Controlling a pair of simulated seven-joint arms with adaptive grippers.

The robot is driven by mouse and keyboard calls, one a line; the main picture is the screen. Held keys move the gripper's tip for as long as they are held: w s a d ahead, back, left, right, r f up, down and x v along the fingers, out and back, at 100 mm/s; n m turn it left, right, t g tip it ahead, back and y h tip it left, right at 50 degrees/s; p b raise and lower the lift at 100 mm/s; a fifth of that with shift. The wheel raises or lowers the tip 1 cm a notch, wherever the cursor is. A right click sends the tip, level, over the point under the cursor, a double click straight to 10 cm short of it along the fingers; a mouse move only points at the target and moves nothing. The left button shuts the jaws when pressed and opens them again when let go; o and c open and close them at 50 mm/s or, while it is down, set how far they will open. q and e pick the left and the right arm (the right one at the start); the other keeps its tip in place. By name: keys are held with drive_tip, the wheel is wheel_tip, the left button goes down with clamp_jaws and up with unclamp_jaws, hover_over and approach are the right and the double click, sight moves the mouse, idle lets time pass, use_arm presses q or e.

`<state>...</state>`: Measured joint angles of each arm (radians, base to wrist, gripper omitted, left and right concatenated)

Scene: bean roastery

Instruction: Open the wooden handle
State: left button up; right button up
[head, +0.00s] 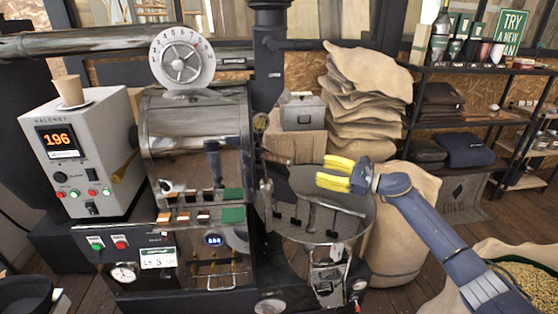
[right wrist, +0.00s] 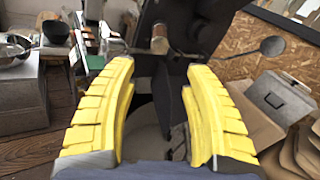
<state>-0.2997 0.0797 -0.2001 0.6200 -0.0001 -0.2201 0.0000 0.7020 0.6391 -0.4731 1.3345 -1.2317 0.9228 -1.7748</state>
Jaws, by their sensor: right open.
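A short dark wooden handle (head: 277,158) sticks out at the front of the roaster drum, above the round cooling tray (head: 365,204). In the right wrist view a brown handle end (right wrist: 160,40) shows beyond the fingertips, with a metal rod running right from it. My right gripper (head: 335,174) has yellow fingers and is over the back right of the cooling tray, to the right of the handle and apart from it. In the right wrist view the gripper (right wrist: 158,68) is open, with nothing between its fingers. My left gripper is not in view.
The steel roaster (head: 195,130) stands left of the handle, with a grey control box (head: 88,150) beside it. A metal box (head: 303,112) on a carton and stacked burlap sacks (head: 365,95) stand behind the tray. A sack of beans (head: 535,280) is at lower right.

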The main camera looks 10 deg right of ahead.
sight(279, 159)
drive_tip(key=x, duration=1.6)
drive_tip(key=shift+w+a, duration=0.1)
drive_tip(key=shift+a, duration=0.1)
drive_tip(key=shift+c, duration=0.3)
clamp_jaws()
